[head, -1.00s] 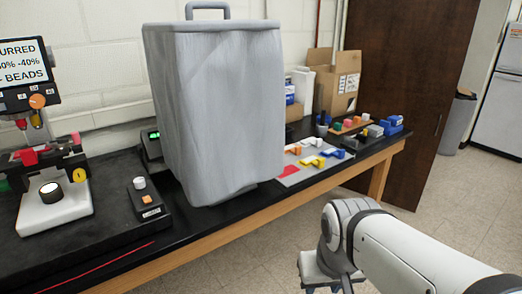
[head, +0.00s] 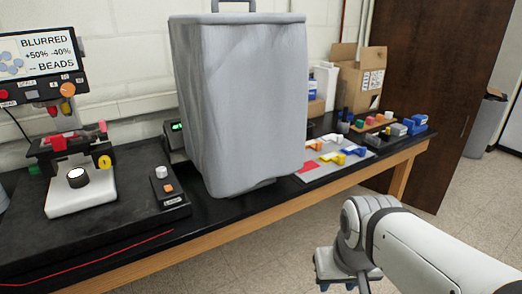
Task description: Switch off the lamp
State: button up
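The lamp control box (head: 168,192) sits on the black bench to the left of the big grey container. It is a small black box with a light grey knob and an orange button on top and a label on its front that is hard to read. A microscope-like instrument (head: 75,170) with a round lit-looking disc on its white base stands further left. My gripper (head: 340,285) hangs low at the bottom right, in front of the bench and well away from the box. Its fingers are mostly cut off by the frame edge, so its opening does not show.
A tall grey covered container (head: 240,110) stands mid-bench, a large obstacle right of the box. A screen (head: 40,60) reads "BLURRED". Coloured parts lie on a light mat (head: 335,165); cardboard boxes (head: 362,85) stand behind. The floor before the bench is clear.

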aim_at(169, 188)
jog(key=z, duration=1.5)
jog(key=k, duration=1)
jog(key=u, duration=1.4)
jog(key=i, duration=0.95)
